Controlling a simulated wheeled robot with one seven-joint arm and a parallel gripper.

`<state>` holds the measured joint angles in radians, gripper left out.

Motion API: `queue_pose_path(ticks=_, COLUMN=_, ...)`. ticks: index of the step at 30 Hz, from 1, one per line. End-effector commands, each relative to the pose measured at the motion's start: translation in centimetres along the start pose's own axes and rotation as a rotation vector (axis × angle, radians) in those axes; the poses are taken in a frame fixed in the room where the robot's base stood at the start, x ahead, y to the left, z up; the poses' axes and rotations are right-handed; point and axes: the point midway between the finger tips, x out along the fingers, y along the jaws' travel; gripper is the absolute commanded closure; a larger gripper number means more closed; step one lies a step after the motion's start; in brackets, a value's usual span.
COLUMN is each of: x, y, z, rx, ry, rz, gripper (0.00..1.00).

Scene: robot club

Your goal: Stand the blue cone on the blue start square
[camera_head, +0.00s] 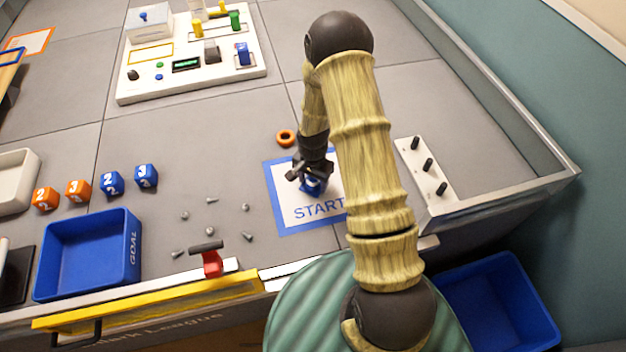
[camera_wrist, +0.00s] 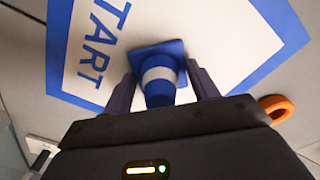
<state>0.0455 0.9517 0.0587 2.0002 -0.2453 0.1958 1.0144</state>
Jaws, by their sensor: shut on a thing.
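The blue cone (camera_wrist: 160,82) has a white band and a square base. It shows between my gripper's two fingers (camera_wrist: 162,88) in the wrist view, and the fingers are shut on it. In the head view my gripper (camera_head: 311,172) is low over the start square (camera_head: 284,221), a white sheet with a blue border and the word START. The cone (camera_head: 312,187) shows only in part there, under the fingers. The square also shows in the wrist view (camera_wrist: 100,60), behind the cone's base. I cannot tell whether the base touches the square.
An orange ring (camera_head: 286,137) lies just beyond the square. A white peg board (camera_head: 425,175) is to its right. A control panel (camera_head: 190,65) stands behind.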

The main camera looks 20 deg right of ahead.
Motion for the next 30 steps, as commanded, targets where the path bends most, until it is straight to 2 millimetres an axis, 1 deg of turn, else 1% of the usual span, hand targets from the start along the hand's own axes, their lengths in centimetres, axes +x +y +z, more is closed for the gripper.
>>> queue_pose_path(ticks=6, x=0.4, y=0.0, z=0.0, rx=0.001, ry=0.000, rz=0.000, gripper=0.68)
queue_pose_path(ticks=7, x=0.3, y=0.0, z=0.0, rx=0.001, ry=0.000, rz=0.000, gripper=0.37)
queue_pose_path(ticks=9, x=0.3, y=0.0, z=0.0, rx=0.001, ry=0.000, rz=0.000, gripper=0.23)
queue_pose_path(ticks=10, x=0.3, y=0.0, z=0.0, rx=0.001, ry=0.000, rz=0.000, gripper=0.19)
queue_pose_path(ticks=18, x=0.2, y=0.0, z=0.0, rx=0.000, ry=0.000, rz=0.000, gripper=0.19)
queue_pose_path(ticks=22, x=-0.4, y=0.0, z=0.0, rx=0.000, ry=0.001, rz=0.000, gripper=0.19)
queue_pose_path(ticks=26, x=-1.9, y=-0.1, z=-0.1, rx=0.000, ry=0.003, rz=-0.003, gripper=0.19)
queue_pose_path(ticks=30, x=-4.5, y=-0.1, z=-0.1, rx=0.001, ry=0.003, rz=-0.003, gripper=0.19)
